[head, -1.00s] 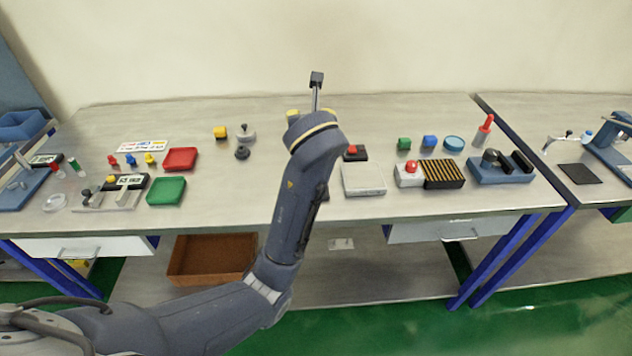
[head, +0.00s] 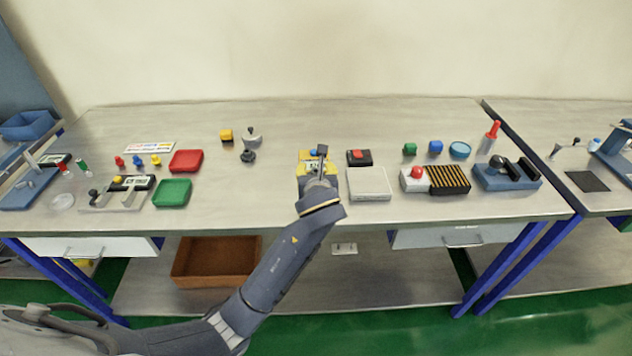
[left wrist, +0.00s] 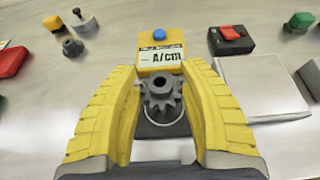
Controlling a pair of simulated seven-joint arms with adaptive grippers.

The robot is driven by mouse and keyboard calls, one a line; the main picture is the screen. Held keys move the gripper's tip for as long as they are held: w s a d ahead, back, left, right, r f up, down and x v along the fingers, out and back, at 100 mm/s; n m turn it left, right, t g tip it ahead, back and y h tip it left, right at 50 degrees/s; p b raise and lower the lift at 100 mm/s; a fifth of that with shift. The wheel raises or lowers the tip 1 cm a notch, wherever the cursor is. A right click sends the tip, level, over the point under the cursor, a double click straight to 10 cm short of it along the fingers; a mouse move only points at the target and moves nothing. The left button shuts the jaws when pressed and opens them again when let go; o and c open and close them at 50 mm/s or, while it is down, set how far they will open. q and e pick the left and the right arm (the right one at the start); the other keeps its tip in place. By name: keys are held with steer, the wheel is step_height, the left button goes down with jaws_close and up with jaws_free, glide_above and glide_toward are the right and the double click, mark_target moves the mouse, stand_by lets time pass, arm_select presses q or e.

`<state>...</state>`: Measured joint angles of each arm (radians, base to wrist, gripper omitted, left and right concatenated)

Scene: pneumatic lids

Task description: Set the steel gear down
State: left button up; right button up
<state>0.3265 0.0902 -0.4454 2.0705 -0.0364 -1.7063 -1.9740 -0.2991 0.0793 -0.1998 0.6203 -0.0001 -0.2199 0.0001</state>
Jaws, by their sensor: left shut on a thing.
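My left gripper (head: 318,168) is low over the middle of the table, its fingertips partly hidden by its own wrist in the head view. In the left wrist view its two yellow fingers (left wrist: 160,98) are shut on the steel gear (left wrist: 162,92), a grey toothed wheel with a dark bore. Just beyond the gear stands a yellow device (left wrist: 160,48) with a blue button and an "A/cm" label. Below the gear are a dark surface and a pale curved rim, partly hidden. I cannot tell whether the gear touches them. My right gripper is not in view.
A pale flat plate (head: 369,184) lies close to the right of the gripper, with a red-buttoned black box (head: 359,157) behind it. A dark gear-like part (head: 248,156) stands to the left. Bare table lies between the green tray (head: 172,193) and the gripper.

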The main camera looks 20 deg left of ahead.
arm_select(q)
steer(key=shift+f, duration=1.85)
steer(key=shift+f, duration=0.1)
steer(key=o, duration=1.4)
steer(key=shift+c, duration=0.2)
steer(key=v, duration=1.2)
